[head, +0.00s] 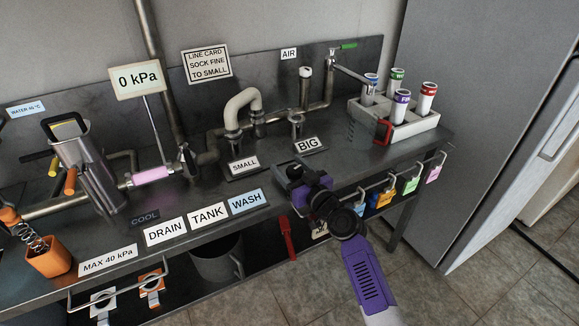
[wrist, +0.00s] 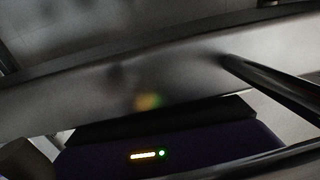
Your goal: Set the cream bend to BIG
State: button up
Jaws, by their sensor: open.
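The cream bend (head: 243,100) is an upside-down U of pipe at the back of the bench. One leg stands on the stub behind the SMALL label (head: 244,165), the other on the pipework to its right. The stub behind the BIG label (head: 308,145) has nothing on top. My gripper (head: 292,172) is open and empty at the bench's front edge, below the BIG label and apart from the bend. My wrist view shows only a blurred grey metal surface and purple parts of mine; the bend is not in it.
A rack (head: 412,128) with several colour-capped tubes stands at the right, with a red-handled item beside it. A pink-sleeved valve (head: 153,174) and a metal canister (head: 95,175) stand left. Hooks with coloured tags line the front rail (head: 365,189).

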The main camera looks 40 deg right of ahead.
grip_shut()
jog(key=shift+d+r+m+g+h+p, duration=0.1)
jog(key=shift+m+g+h+p, duration=0.4)
jog(key=shift+p, duration=1.1)
jog(key=m+h+p, duration=0.1)
jog(key=p, duration=0.2)
jog(key=shift+d+r+h, duration=0.1)
jog(key=shift+r+h, duration=0.05)
jog(key=shift+h, duration=0.15)
jog(key=m+h+p, duration=0.1)
jog(key=p, duration=0.3)
jog(key=g+h+p, duration=0.1)
jog(key=p, duration=0.3)
jog(key=shift+d+r+m+h+p, duration=0.2)
jog(key=shift+r+m+h+p, duration=0.05)
jog(key=shift+m+h+p, duration=0.15)
jog(key=p, duration=0.1)
jog(key=m+g+h+p, duration=0.1)
jog(key=p, duration=0.1)
jog(key=shift+s+d+f+h, duration=0.1)
jog(key=shift+d+f+h, duration=0.05)
jog(key=shift+f+h, duration=0.15)
jog(key=shift+m+g+h, duration=0.3)
jog(key=shift+s+d+f+m+g+h+p, duration=0.1)
jog(key=shift+s+f+m+g+h+p, duration=0.15)
jog(key=shift+p, duration=0.35)
